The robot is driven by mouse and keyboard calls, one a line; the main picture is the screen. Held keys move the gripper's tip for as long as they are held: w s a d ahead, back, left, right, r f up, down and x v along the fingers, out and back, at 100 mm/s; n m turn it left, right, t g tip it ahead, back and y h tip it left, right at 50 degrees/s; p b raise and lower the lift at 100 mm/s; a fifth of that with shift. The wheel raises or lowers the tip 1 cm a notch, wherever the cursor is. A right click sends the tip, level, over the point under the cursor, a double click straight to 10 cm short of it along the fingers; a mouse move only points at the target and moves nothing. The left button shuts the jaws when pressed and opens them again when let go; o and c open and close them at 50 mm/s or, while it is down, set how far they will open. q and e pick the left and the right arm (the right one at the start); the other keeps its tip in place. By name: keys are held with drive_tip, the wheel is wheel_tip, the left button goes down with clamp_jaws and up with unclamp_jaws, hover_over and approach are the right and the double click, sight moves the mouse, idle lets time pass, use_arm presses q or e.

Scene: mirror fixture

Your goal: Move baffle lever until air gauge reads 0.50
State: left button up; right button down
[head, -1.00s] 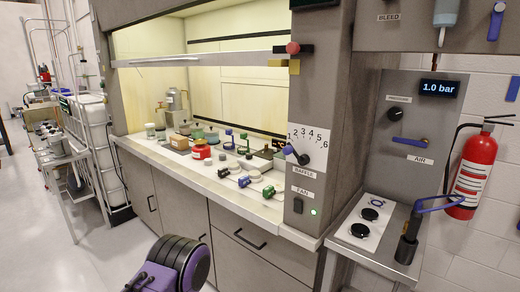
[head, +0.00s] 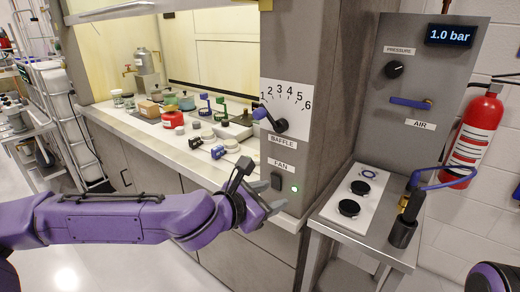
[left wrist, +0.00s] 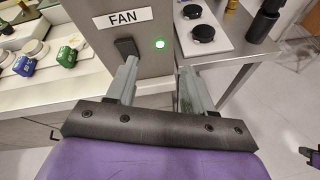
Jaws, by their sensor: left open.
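The baffle lever (head: 268,118) is on the white 1-to-6 dial plate (head: 298,98) on the hood's post. Its purple handle points up and left from a black hub, near the 1. The gauge display (head: 450,35) on the grey panel at the upper right reads 1.0 bar. My left gripper (head: 277,197) is open and empty, below the lever and close to the fan switch (head: 276,181). In the left wrist view its two fingers (left wrist: 158,66) are apart, with the fan switch beyond them. The lever is outside that view. My right gripper is not seen.
A green light (head: 294,190) glows beside the fan switch. A side table holds a blue-hosed black fitting (head: 403,232). A fire extinguisher (head: 473,130) hangs behind.

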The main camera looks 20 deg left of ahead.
sight(256, 114)
use_arm(q)
drive_tip(key=s+a+r+n+t, duration=0.15)
drive_tip(key=a+r, duration=0.25)
drive_tip(key=r, duration=0.4)
drive_tip(key=a+r+n+t, duration=0.3)
drive_tip(key=a+r, duration=0.1)
drive_tip(key=r, duration=0.4)
drive_tip(key=p+x, duration=0.1)
drive_tip(key=x, duration=0.8)
drive_tip(key=shift+d+p, duration=0.15)
drive_tip(key=shift+p, duration=0.2)
drive_tip(key=shift+w+d+f, duration=0.1)
drive_tip(key=shift+w+d, duration=0.1)
drive_tip(key=shift+w, duration=0.4)
drive_tip(key=shift+c, duration=0.3)
